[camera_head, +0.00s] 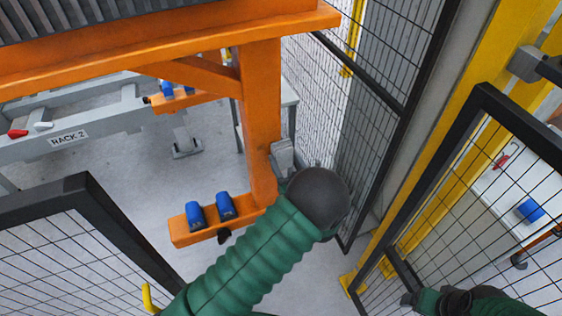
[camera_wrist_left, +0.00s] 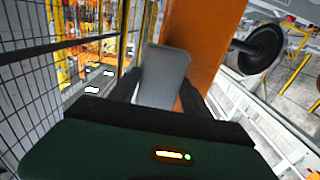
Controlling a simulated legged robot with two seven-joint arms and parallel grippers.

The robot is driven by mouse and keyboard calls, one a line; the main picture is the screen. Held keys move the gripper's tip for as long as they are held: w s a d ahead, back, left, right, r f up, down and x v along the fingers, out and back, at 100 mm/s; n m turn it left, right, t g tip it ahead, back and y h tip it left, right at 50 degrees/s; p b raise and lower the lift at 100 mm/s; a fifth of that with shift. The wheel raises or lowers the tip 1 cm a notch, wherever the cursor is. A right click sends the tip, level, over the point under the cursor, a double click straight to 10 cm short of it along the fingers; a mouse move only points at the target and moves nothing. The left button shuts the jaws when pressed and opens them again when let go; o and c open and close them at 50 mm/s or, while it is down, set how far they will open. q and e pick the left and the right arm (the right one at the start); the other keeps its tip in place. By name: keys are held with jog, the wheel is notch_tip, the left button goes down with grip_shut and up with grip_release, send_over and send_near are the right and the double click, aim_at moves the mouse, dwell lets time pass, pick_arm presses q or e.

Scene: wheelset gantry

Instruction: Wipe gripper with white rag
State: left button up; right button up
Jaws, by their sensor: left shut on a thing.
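My left arm reaches in to the orange post (camera_head: 263,120) of the gantry, and its dark wrist covers most of my left gripper in the head view. In the left wrist view my left gripper (camera_wrist_left: 164,88) is shut on a flat pale grey piece (camera_wrist_left: 166,66), held right against or close to the orange post. The piece also shows in the head view (camera_head: 283,155). I cannot tell whether it is the rag. A small white lump (camera_head: 43,126) lies on the grey rack beam beside a red one. My right gripper is not in view; only part of that arm shows.
The post's orange foot (camera_head: 185,238) carries two blue blocks (camera_head: 211,211). Black mesh panels (camera_head: 510,200) stand at right and lower left. A white table (camera_head: 500,180) with red and blue things is behind the right mesh. Grey floor is open behind the post.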

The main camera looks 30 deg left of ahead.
aim_at(276, 157)
pick_arm(q)
notch_tip(276, 157, up, 3)
jog(key=shift+f+p, duration=0.1)
jog(key=shift+p, duration=0.7)
jog(key=shift+s+a+f, duration=0.1)
jog(key=shift+s+a, duration=0.8)
jog(key=shift+s, duration=0.05)
jog(key=shift+s+a, duration=1.85)
jog(key=shift+s, duration=0.25)
jog(key=shift+d, duration=0.1)
jog(key=v, duration=0.6)
jog(key=shift+d, duration=0.1)
